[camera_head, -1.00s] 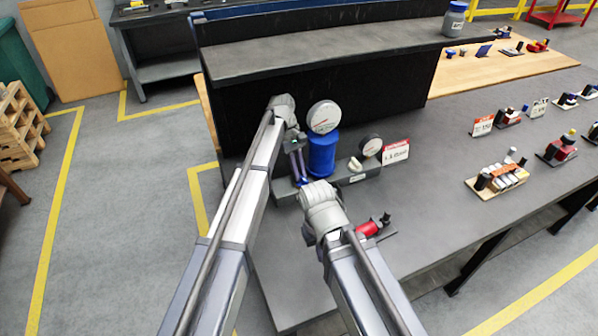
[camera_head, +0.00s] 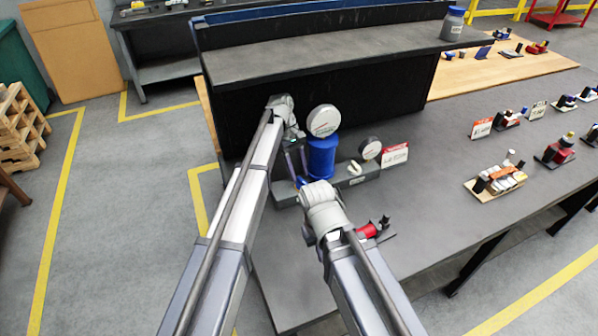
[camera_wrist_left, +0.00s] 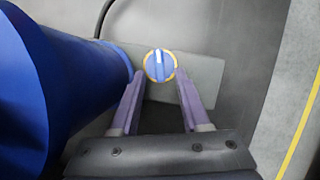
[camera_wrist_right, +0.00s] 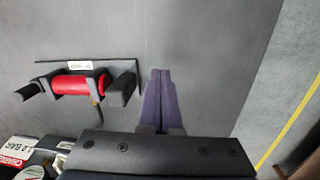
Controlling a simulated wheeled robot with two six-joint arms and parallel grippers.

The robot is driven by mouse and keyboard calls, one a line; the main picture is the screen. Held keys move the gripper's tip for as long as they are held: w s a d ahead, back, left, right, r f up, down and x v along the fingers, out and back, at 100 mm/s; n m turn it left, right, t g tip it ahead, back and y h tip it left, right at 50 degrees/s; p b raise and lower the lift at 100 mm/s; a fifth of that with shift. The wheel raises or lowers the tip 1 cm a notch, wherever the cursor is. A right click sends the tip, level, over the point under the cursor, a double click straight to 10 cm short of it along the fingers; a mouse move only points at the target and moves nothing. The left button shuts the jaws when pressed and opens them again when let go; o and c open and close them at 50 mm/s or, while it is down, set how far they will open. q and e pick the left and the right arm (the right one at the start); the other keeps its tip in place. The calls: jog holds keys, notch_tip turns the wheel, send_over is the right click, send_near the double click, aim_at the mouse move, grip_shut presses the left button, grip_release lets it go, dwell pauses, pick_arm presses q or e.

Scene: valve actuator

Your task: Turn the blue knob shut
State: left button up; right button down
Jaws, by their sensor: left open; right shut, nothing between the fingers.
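The blue knob (camera_wrist_left: 159,65) shows in the left wrist view as a round blue cap with a yellowish rim and a pale pointer line that runs nearly up and down. It sits on a grey base plate (camera_wrist_left: 203,78) beside a large blue cylinder (camera_wrist_left: 65,85). My left gripper (camera_wrist_left: 158,98) is open, with one finger to each side below the knob; no contact shows. In the head view my left gripper (camera_head: 298,177) points down at the left of the blue cylinder (camera_head: 322,157). My right gripper (camera_wrist_right: 160,72) is shut and empty over the bench.
A round gauge (camera_head: 324,121) tops the cylinder. A smaller gauge (camera_head: 371,148), a white hook-shaped part (camera_head: 354,168) and a sign (camera_head: 395,155) stand to its right. A red-handled part (camera_wrist_right: 78,84) lies near my right gripper. A raised shelf (camera_head: 330,58) runs behind.

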pick_arm(q)
jog(key=p+v, duration=0.5)
jog(key=v, duration=0.1)
jog(key=shift+r, duration=0.15)
jog(key=shift+w+a, duration=0.1)
jog(key=shift+o, duration=1.2)
jog(key=o, duration=0.3)
jog(key=shift+s+m+t, duration=0.4)
jog(key=shift+s+m, duration=0.25)
jog(key=shift+m, duration=0.45)
jog(key=shift+o, duration=0.4)
jog(key=shift+s+f+m, duration=0.25)
jog(key=shift+s+m, duration=0.05)
jog(key=shift+m, duration=0.5)
jog(key=s+m+t, duration=0.1)
jog(key=m+t, duration=0.1)
jog(key=m, duration=0.2)
jog(key=s+m+t, duration=0.1)
jog(key=m, duration=0.4)
jog(key=s+m+t+h, duration=0.1)
jog(key=s+m+t, duration=0.1)
jog(key=m, duration=0.3)
jog(key=shift+r+t, duration=0.25)
jog(key=shift+t, duration=0.05)
